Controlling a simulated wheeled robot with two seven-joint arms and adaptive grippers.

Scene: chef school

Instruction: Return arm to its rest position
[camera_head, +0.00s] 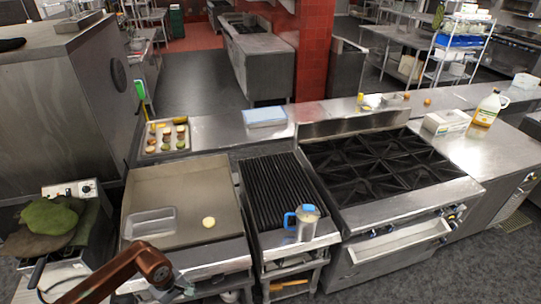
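My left arm (118,272) comes in from the lower left, a copper-coloured link over the front of the flat griddle. Its gripper (178,291) shows only in part at the bottom edge, in front of the griddle's front panel. Its fingers are too small and cut off to tell whether they are open or shut, and I see nothing held there. My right arm and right gripper are not in view.
The griddle (185,185) carries a clear container (150,223) and a pale round item (208,222). A blue-handled pitcher (306,224) stands at the front of the ribbed grill (268,190). Green cloth items (50,218) lie at the left. The burner range (375,160) is bare.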

